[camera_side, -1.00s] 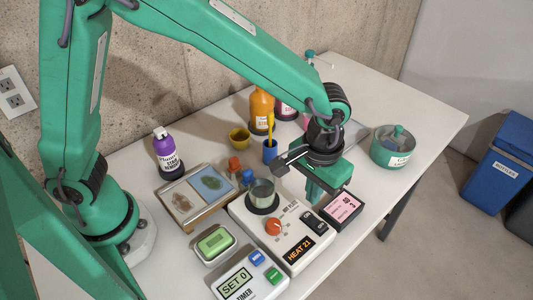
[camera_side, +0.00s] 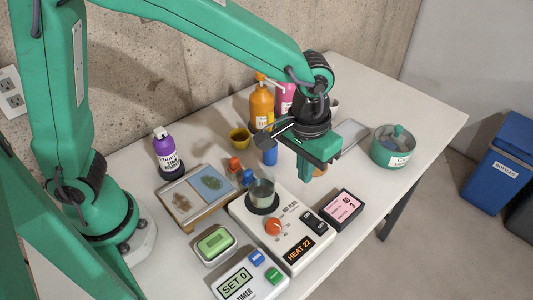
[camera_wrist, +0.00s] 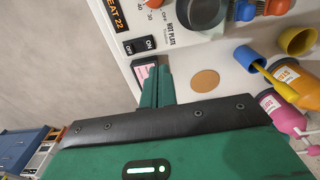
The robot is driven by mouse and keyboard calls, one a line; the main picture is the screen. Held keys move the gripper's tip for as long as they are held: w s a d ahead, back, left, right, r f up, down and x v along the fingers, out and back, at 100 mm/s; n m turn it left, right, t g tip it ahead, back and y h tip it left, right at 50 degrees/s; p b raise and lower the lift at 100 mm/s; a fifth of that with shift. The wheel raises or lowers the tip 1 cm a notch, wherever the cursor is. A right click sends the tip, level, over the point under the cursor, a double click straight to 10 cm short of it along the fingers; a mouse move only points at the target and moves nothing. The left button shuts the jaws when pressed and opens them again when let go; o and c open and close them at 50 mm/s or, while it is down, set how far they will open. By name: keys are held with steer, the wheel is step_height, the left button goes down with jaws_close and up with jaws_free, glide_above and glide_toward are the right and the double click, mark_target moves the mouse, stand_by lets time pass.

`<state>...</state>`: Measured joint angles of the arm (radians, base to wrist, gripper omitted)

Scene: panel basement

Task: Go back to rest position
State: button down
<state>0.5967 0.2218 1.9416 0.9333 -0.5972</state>
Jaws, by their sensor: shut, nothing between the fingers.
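My gripper (camera_side: 311,171) is shut and empty. In the side view it hangs above the table behind the hot plate, its fingers pointing down. The wrist view also shows its green fingers (camera_wrist: 155,88), with the edge of a pink-labelled box beside them. My arm reaches in from the upper left. The hot plate (camera_side: 290,232) stands in front of the gripper, with a small metal beaker (camera_side: 262,193) on it. Its display reads HEAT 22. The gripper is apart from both.
A dark box with a pink label (camera_side: 342,207) lies right of the hot plate. A green lidded pot (camera_side: 394,150) stands at the right. A timer (camera_side: 248,278) is in front.

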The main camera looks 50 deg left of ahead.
steer(key=s+a+r+t, duration=0.25)
steer(key=a+r, duration=0.55)
steer(key=a, duration=0.5)
steer(key=s+a+r+t, duration=0.2)
steer(key=s+a, duration=0.7)
steer(key=a, duration=0.1)
steer(key=shift+t, duration=0.35)
